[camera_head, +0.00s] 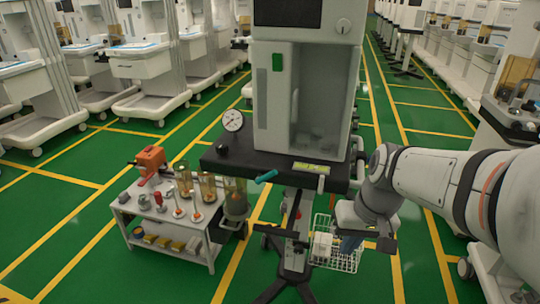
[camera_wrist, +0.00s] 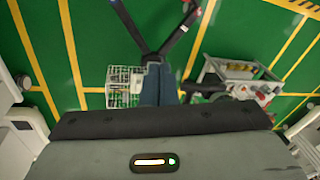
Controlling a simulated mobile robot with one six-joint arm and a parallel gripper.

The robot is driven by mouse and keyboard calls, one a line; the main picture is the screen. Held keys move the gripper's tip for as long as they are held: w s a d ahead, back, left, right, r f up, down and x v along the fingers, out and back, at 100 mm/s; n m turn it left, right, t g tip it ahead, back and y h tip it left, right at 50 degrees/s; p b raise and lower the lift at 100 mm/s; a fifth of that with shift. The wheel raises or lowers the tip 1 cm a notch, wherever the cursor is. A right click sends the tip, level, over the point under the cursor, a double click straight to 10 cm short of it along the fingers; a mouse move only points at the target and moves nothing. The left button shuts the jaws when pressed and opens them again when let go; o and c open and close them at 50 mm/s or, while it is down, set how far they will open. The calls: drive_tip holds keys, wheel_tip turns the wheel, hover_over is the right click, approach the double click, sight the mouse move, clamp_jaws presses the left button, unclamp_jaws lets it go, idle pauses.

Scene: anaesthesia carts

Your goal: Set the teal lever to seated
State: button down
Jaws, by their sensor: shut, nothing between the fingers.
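The teal lever (camera_head: 266,176) sticks out at the front edge of the black shelf (camera_head: 225,164) on the central cart. It is tilted, its right end higher than its left in the picture. I cannot make out its pivot. My gripper (camera_head: 350,244) is lower and to the right of the lever, clear of it, in front of the wire basket. In the wrist view my gripper's blue fingers (camera_wrist: 158,84) point away over the green floor, shut and empty. The lever cannot be made out in the wrist view.
A wire basket (camera_head: 345,262) hangs low on the cart. A round gauge (camera_head: 232,120) and a green-yellow display (camera_head: 311,168) are on the cart. A white side trolley (camera_head: 200,259) with glass canisters stands left.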

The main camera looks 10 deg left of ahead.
drive_tip(key=w+a+r+n+g+h+p, duration=0.1)
drive_tip(key=w+a+r+n+p, duration=0.2)
drive_tip(key=w+r+p, duration=0.35)
drive_tip(key=w+a+r+n+p, duration=0.3)
drive_tip(key=w+a+r+p, duration=0.1)
drive_tip(key=w+r+p, duration=0.3)
drive_tip(key=w+a+r+n+g+p, duration=0.1)
drive_tip(key=w+a+r+n+p, duration=0.3)
drive_tip(key=w+a+p, duration=0.35)
drive_tip(key=n+p, duration=0.3)
drive_tip(key=p, duration=0.3)
hover_over(268, 174)
drive_tip(key=w+a, duration=0.2)
drive_tip(key=a, duration=0.1)
drive_tip(key=shift+g, duration=0.3)
drive_tip(key=f, duration=1)
drive_tip(key=shift+w+f, duration=0.2)
drive_tip(key=shift+f, duration=0.05)
drive_tip(key=d+f, duration=0.1)
drive_tip(key=s+d+f, duration=0.1)
drive_tip(key=f, duration=0.1)
drive_tip(key=shift+d, duration=0.25)
drive_tip(key=shift+a, duration=0.1)
